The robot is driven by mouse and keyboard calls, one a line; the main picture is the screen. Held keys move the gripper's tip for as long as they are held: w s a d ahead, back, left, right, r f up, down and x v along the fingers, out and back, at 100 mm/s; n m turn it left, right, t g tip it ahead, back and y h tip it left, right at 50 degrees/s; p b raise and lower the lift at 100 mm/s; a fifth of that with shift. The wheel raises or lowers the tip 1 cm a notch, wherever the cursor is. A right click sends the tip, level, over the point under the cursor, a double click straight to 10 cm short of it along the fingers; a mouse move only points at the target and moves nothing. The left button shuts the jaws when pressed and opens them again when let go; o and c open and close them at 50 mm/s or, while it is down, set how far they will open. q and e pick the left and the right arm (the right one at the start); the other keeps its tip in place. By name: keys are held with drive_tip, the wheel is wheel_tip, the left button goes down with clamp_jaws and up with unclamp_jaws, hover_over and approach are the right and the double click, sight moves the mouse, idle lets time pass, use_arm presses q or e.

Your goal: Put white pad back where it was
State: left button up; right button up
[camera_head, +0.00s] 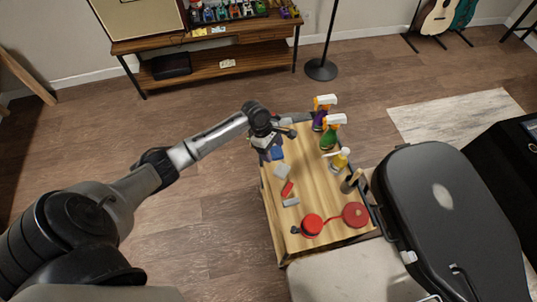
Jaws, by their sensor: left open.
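A pale grey-white pad (282,171) lies flat on the wooden top of a small cart (305,180), toward its left side. It looks like the white pad, though it is small in this view. My left gripper (273,142) is over the far left corner of the cart, beyond the pad and apart from it. Its jaws are open, and nothing shows between them. A blue item (277,153) sits just below the gripper, between it and the pad. My right gripper is not in view.
A red item (287,188) and a small grey block (291,202) lie nearer than the pad. Red round pieces (312,225) are at the near end. Purple (320,118) and green (329,138) spray bottles and a yellow bottle (339,161) line the right edge. A black guitar case (440,220) stands right.

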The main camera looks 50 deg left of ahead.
use_arm(q)
drive_tip(key=shift+s+r, duration=0.1)
drive_tip(key=shift+r, duration=0.1)
drive_tip(key=s+d+f+m+y, duration=0.2)
drive_tip(key=s+d+f+m, duration=0.2)
drive_tip(key=s+d+m, duration=0.95)
drive_tip(key=s+r+m+t+y, duration=0.2)
drive_tip(key=s+r+m, duration=0.5)
drive_tip(key=s+m, duration=0.3)
drive_tip(key=s, duration=0.3)
drive_tip(key=shift+d, duration=0.2)
drive_tip(key=shift+s, duration=0.1)
wheel_tip(320, 180, up, 24)
drive_tip(key=p, duration=2.4)
drive_tip(key=shift+r, duration=0.15)
